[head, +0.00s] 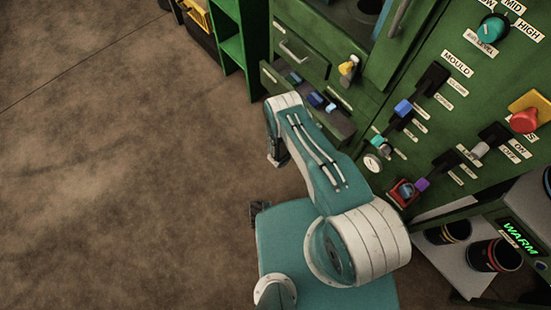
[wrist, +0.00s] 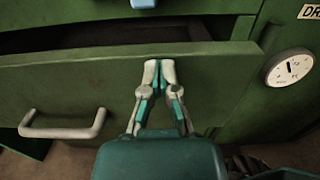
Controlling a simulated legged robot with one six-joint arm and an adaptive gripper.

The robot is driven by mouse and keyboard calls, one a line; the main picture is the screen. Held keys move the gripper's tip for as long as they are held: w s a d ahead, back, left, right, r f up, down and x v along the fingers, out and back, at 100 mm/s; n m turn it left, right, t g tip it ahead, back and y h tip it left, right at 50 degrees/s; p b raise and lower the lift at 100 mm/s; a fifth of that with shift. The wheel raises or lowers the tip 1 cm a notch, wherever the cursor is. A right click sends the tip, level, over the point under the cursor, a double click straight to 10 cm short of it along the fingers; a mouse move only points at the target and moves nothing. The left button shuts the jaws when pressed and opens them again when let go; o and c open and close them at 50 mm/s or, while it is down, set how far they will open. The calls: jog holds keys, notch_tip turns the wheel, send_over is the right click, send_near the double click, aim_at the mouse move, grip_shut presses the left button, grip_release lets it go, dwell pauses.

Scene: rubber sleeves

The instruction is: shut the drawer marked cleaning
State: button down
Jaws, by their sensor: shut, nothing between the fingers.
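An open green drawer (head: 345,128) sticks out of the low part of the green cabinet in the head view, with blue items (head: 315,99) inside. I cannot read a cleaning mark on it. In the wrist view an open drawer's green front (wrist: 215,85) spans the picture, with a dark gap behind its top edge and a pale bar handle (wrist: 62,130) at left. My gripper (wrist: 160,66) is shut and empty, its tips at the upper part of this front, right of the handle. Whether they touch it I cannot tell. In the head view my arm hides the gripper.
A shut drawer with a handle (head: 303,58) sits above the open one. A yellow knob (head: 348,67), several switches and a dial (head: 372,162) are on the cabinet face to the right; a dial (wrist: 288,68) also shows at the wrist view's right. The brown floor (head: 110,170) at left is clear.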

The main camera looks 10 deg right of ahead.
aim_at(328, 122)
jog(key=x, duration=0.8)
jog(key=shift+s+d+f, duration=0.1)
jog(key=shift+s+d, duration=0.05)
jog(key=shift+d, duration=0.2)
jog(key=shift+w, duration=0.35)
jog(key=shift+w+d, duration=0.1)
jog(key=shift+d, duration=0.05)
